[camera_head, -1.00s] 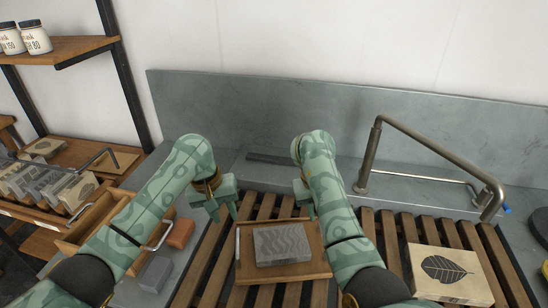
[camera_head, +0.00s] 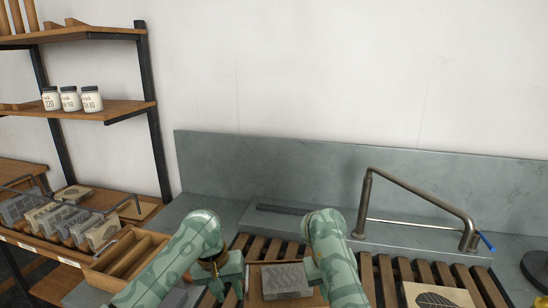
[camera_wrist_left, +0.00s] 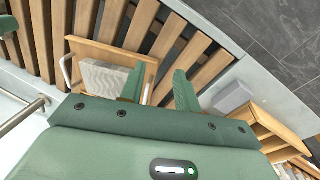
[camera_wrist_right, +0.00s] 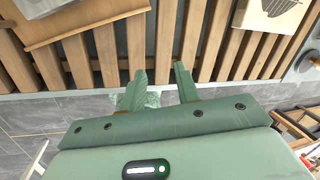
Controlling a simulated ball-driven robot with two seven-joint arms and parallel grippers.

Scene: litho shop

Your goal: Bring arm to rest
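My left gripper (camera_head: 232,274) hangs over the slatted rack, just left of the wooden tray. In the left wrist view its two fingers (camera_wrist_left: 158,88) stand apart with nothing held between them. My right arm covers most of its own gripper in the head view. In the right wrist view the right fingers (camera_wrist_right: 160,88) are apart and empty, above the slats' front edge. A grey patterned stone block (camera_head: 286,281) lies on the wooden tray (camera_head: 255,280) between the arms; the tray's lower part is cut off by the frame.
A bent metal bar (camera_head: 420,198) rises behind the rack. A leaf-print block (camera_head: 437,298) lies on the right slats. A wooden caddy (camera_head: 128,257) and a shelf with several printed blocks (camera_head: 58,220) stand left. Jars (camera_head: 70,98) sit on an upper shelf.

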